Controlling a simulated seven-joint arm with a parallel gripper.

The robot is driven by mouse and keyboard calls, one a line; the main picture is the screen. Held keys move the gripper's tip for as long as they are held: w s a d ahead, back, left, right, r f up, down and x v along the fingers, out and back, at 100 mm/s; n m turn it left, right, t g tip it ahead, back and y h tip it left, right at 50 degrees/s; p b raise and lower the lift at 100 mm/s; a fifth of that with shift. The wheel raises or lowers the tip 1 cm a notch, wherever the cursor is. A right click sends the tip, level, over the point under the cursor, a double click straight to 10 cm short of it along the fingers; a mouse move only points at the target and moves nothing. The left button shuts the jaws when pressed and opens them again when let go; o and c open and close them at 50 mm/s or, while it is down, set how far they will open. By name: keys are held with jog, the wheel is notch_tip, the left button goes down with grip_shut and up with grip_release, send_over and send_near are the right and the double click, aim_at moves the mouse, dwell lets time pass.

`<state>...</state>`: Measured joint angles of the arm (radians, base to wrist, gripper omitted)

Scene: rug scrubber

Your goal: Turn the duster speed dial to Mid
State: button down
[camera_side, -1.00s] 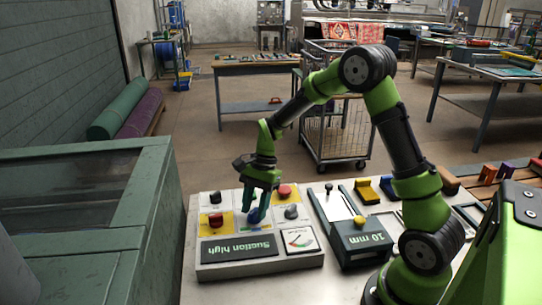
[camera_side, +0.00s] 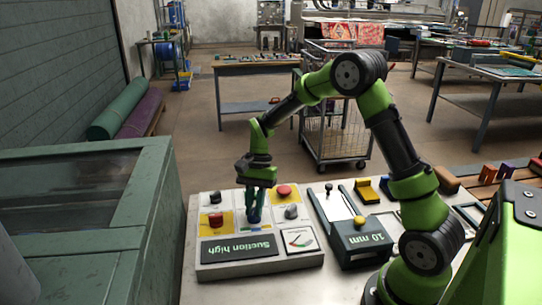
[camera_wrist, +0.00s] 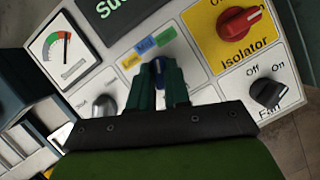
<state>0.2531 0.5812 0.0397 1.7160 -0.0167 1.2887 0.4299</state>
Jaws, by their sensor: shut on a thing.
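The duster speed dial is a small blue knob (camera_wrist: 157,66) on the control panel (camera_side: 215,265). In the wrist view, yellow, blue and green labels (camera_wrist: 147,49) fan out beyond it; the blue one lies in the middle. My gripper (camera_wrist: 157,84) points down at the panel, its two green fingers shut on the blue knob from both sides. The knob's white mark faces the labels, near the blue and green ones; I cannot tell exactly which it points at. In the side view my gripper (camera_side: 253,213) hides most of the knob.
Close around it are a red isolator knob (camera_wrist: 237,22), a black fan knob (camera_wrist: 268,93), a grey knob (camera_wrist: 104,104) and a red button (camera_side: 284,191). A gauge (camera_side: 299,239) and a "Suction high" display (camera_side: 240,247) are nearer the side camera. A "10 mm" device (camera_side: 361,244) stands to the right.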

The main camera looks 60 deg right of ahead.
jog(key=shift+w+n+g+h, duration=0.1)
jog(key=shift+n+g+h, duration=0.2)
jog(key=shift+n, duration=0.85)
jog(key=shift+w+n+g+h, duration=0.15)
jog(key=shift+n+g, duration=0.25)
jog(key=shift+n, duration=0.75)
jog(key=shift+s, duration=0.1)
jog(key=c, duration=1.1)
grip_release()
jog(key=shift+a, duration=0.1)
jog(key=v, duration=1.7)
jog(key=shift+a, duration=0.1)
